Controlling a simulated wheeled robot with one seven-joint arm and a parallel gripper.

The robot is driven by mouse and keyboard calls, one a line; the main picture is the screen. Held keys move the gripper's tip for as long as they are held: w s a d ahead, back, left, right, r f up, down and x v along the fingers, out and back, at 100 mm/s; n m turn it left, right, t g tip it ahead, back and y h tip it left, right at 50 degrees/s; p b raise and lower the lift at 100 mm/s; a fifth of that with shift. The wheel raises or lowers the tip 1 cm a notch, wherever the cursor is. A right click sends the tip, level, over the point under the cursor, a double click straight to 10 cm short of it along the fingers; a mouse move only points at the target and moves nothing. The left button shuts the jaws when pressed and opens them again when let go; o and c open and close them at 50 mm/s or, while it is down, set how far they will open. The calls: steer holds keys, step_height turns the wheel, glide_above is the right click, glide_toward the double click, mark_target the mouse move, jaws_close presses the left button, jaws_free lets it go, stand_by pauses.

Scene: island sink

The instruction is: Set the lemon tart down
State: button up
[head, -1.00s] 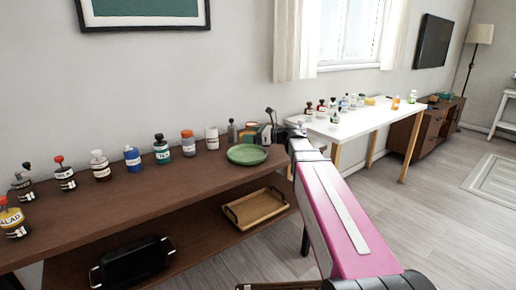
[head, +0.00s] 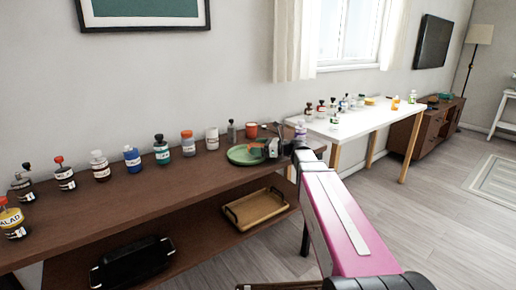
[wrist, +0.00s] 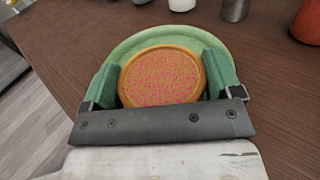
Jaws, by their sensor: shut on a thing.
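The lemon tart (wrist: 162,78) is a round thing with an orange-brown rim and a pink-speckled top in the wrist view. My gripper (wrist: 163,75) is shut on it, with one green finger on each side. The tart is over the green plate (wrist: 150,40); I cannot tell whether it touches the plate. In the head view my gripper (head: 262,148) is at the right part of the green plate (head: 238,155) on the brown table. The tart is too small and covered to make out clearly there.
An orange-red cup (head: 252,130) and a grey shaker (head: 231,131) stand behind the plate. Several bottles line the back of the brown table (head: 130,200). A tray (head: 255,208) lies on the lower shelf. A white table (head: 350,122) stands to the right.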

steer(key=shift+f, duration=0.4)
steer(key=o, duration=0.8)
steer(key=shift+r, duration=0.4)
steer(key=v, duration=1.2)
